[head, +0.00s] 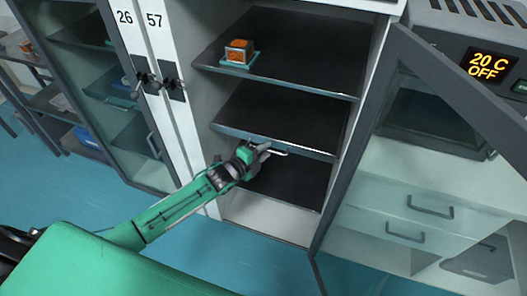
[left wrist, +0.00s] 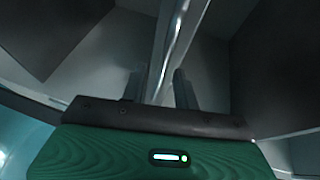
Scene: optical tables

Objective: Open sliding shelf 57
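The cabinet labelled 57 (head: 155,20) stands open, with dark shelves inside. The middle shelf (head: 285,112) has a light metal front edge with a bar handle (head: 280,151). My left gripper (head: 264,150) is at this handle, in front of the shelf edge. In the left wrist view the two fingers (left wrist: 161,88) stand apart, and a shiny bar (left wrist: 182,45) runs between them. A gap shows beside the bar, so the fingers look open around it. My right gripper is in neither view.
The glass door (head: 458,95) of the cabinet is swung open to the right. An orange-and-grey block on a teal base (head: 239,53) sits on the upper shelf (head: 305,50). Cabinet 26 (head: 124,17) is on the left with its door shut. A unit reading 20 C OFF (head: 487,66) is at right.

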